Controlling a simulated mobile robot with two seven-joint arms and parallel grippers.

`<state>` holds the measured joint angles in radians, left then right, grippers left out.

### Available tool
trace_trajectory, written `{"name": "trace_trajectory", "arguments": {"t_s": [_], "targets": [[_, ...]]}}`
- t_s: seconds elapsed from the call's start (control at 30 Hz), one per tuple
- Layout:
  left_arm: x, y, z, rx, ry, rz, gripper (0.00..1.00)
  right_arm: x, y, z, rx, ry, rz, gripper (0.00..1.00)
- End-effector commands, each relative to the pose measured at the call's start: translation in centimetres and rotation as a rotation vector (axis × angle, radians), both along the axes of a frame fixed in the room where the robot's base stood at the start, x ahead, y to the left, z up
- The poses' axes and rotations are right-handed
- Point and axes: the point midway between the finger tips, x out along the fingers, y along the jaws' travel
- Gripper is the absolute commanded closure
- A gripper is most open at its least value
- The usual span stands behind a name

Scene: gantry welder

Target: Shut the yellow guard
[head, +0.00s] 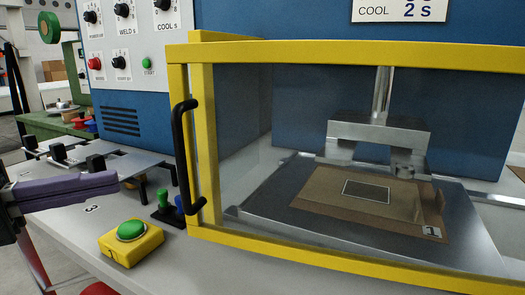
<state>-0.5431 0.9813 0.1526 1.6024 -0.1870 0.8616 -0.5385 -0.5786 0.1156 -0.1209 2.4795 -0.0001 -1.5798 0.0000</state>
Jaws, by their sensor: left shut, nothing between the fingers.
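The yellow guard (350,55) is a yellow frame with a clear panel, standing across the front of the press on the right. A black bar handle (178,160) is upright on its left post. A second yellow post (205,140) shows just behind that post; I cannot tell whether the frame is fully seated against it. My left gripper (116,182), with purple fingers, is shut and empty, to the left of the handle and apart from it. My right gripper is not in view.
A yellow box with a green button (131,232) sits on the bench below my left gripper. Small green and blue levers (165,203) stand close to the handle. Behind the panel is the metal press head (378,135) over a plate (290,215). Control knobs (122,10) are at upper left.

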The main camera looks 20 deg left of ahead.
Motion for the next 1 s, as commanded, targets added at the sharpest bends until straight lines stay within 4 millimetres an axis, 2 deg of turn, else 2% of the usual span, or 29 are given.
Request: {"name": "trace_trajectory", "arguments": {"t_s": [0.3,0.5,0.7,1.0], "targets": [[4.2,-3.6,0.1,-0.002,-0.004,-0.002,1.00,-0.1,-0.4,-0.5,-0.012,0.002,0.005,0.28],[6.0,-5.2,0.1,-0.002,-0.002,0.000,1.00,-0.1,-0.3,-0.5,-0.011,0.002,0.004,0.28],[6.7,-5.9,-0.1,0.000,0.001,0.000,1.00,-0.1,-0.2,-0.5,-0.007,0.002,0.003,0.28],[6.8,-5.9,-0.1,0.001,0.002,0.000,1.00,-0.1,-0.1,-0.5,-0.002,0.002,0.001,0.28]]}}
